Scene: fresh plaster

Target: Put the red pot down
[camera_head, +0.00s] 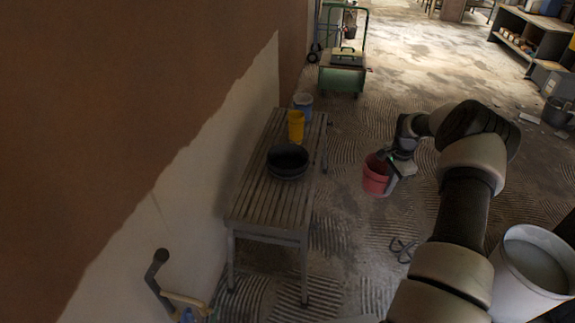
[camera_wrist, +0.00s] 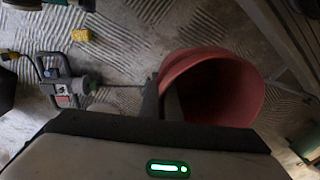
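The red pot (camera_head: 375,177) hangs from my gripper (camera_head: 392,165) in the head view, right of the slatted wooden table (camera_head: 250,205) and apart from it. In the wrist view the red pot (camera_wrist: 245,88) shows its open mouth and looks empty. My gripper (camera_wrist: 162,98) is shut on the pot's rim, with one finger on each side of the wall. The pot appears to be off the floor, though its underside is hidden.
A power tool (camera_wrist: 65,85) and yellow sponge (camera_wrist: 82,35) lie on the floor. A white bucket (camera_head: 530,270) stands right.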

